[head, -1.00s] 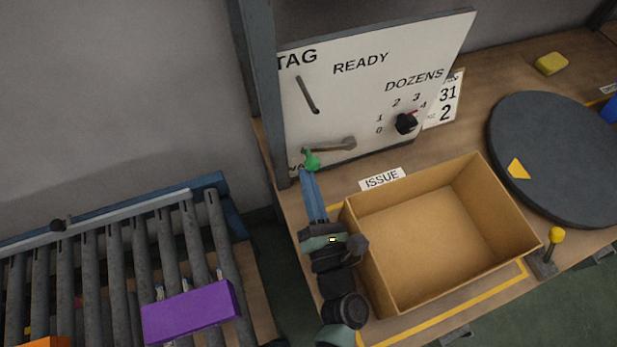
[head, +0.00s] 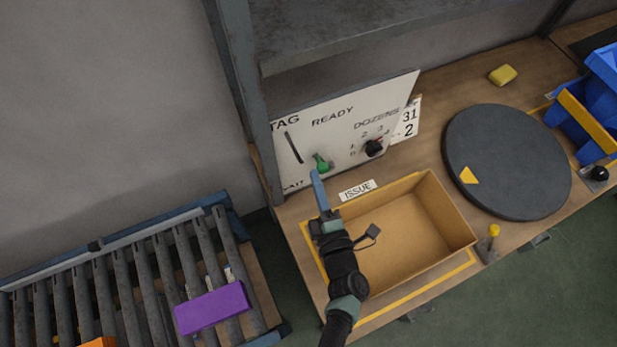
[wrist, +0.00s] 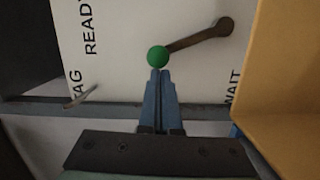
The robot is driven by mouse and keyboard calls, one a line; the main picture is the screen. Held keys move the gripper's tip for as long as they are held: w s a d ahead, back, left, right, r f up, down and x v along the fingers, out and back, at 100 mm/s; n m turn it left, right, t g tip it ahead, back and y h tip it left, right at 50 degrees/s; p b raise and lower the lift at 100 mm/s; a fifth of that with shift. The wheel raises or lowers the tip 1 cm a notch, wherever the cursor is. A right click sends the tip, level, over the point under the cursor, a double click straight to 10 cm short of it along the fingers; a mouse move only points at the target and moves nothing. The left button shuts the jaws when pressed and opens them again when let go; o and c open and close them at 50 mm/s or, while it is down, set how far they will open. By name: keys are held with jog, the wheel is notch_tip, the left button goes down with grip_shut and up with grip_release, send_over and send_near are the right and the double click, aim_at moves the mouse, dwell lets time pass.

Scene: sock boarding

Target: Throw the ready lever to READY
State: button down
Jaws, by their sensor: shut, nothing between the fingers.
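The ready lever's green knob (head: 320,163) is on the white panel (head: 390,108), between the READY label above and the WAIT label below. In the wrist view its brown arm (wrist: 195,38) runs from the pivot to the green knob (wrist: 158,57). Turned to the panel's lettering, the lever slants up and left from its pivot, off the WAIT end. My gripper (head: 315,173) is shut and empty just in front of the knob. In the wrist view the blue fingertips (wrist: 160,73) are together at the knob's edge, touching or nearly touching it.
An open cardboard box (head: 447,203) sits right of my gripper on the bench. A dark turntable (head: 510,150) and a yellow-knobbed lever (head: 493,232) stand farther right. A roller conveyor (head: 130,275) carries a purple box (head: 212,308).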

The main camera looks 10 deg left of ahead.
aim_at(327, 168)
jog(key=shift+w+d+r+p, duration=0.25)
jog(key=shift+w+d+r, duration=0.1)
jog(key=shift+d, duration=0.15)
jog(key=shift+w+d+r+p, duration=0.25)
jog(key=shift+w+d, duration=0.1)
jog(key=shift+d, duration=0.2)
jog(key=shift+w+d+r+p, duration=0.25)
jog(key=shift+w+d+r, duration=0.1)
jog(key=shift+d, duration=0.15)
